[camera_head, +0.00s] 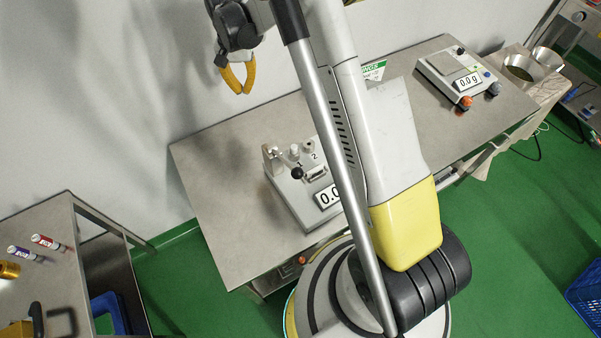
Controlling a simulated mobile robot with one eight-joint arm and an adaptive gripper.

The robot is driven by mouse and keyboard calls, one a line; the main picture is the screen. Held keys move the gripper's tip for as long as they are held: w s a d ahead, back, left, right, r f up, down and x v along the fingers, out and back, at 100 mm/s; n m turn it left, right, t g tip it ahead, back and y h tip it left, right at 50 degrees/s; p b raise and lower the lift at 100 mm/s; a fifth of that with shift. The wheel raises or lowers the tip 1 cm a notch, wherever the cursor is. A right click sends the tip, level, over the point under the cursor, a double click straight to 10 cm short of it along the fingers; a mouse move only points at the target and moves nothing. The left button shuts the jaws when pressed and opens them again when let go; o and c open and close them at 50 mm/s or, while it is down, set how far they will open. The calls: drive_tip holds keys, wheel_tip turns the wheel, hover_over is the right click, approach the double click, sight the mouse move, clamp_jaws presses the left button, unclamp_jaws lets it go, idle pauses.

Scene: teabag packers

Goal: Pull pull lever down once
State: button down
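A packing machine (290,197) stands on the near half of the steel table. A small lever with a black ball knob (297,173) is on its top, next to small metal posts. I take this as the pull lever; its exact tilt is too small to tell. My gripper (243,92) is at the upper left, in front of the wall and apart from the machine. Its yellow fingers curve together at the tips, with nothing visible between them. My arm hides the right side of the machine and part of its display.
A second machine with a 0.0 g display (467,80) stands at the table's far right, beside metal bowls (522,67). A side table (50,225) with markers is at the lower left. The steel table (215,170) is bare left of the near machine.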

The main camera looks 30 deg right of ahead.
idle(0.4)
wheel_tip(320, 180, down, 16)
drive_tip(key=b, duration=1.2)
idle(1.0)
drive_tip(key=shift+r, duration=0.1)
wheel_tip(320, 180, up, 13)
drive_tip(key=p, duration=0.6)
drive_tip(key=shift+p, duration=0.4)
idle(0.6)
